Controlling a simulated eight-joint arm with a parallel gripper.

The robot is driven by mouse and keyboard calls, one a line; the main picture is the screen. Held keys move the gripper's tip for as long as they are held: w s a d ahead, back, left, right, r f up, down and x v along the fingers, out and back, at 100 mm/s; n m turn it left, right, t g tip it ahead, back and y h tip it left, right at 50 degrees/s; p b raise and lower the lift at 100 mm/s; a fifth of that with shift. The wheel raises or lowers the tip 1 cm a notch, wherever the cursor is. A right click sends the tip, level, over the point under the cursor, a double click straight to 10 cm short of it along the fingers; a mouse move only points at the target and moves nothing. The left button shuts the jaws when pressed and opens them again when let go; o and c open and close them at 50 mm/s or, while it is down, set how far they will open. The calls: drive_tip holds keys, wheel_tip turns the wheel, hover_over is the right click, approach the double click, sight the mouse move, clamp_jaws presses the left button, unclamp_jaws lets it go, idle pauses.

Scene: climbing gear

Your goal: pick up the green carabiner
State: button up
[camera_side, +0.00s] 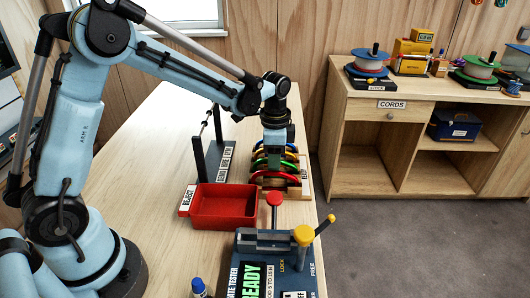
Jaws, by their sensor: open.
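A wooden rack (305,186) near the table's right edge holds a row of coloured curved carabiners, with yellow, green, blue and red among them. The green carabiner (257,162) shows only as a thin arc between its neighbours. My gripper (278,156) points down over the rack, at or just above the carabiners. It is open. Its fingertips are hard to make out, and it hides the middle of the row, so I cannot tell whether it is around the green carabiner or touching one.
A red reject tray (223,207) stands just in front of the rack. A black stand with a crossbar (203,155) is to its left. A gate tester (262,268) with red and yellow knobs is nearer the camera. The table's left part is clear.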

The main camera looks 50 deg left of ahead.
drive_tip(key=shift+f, duration=0.15)
clamp_jaws()
idle(0.4)
drive_tip(key=shift+r, duration=5)
drive_tip(key=c, duration=0.6)
unclamp_jaws()
clamp_jaws()
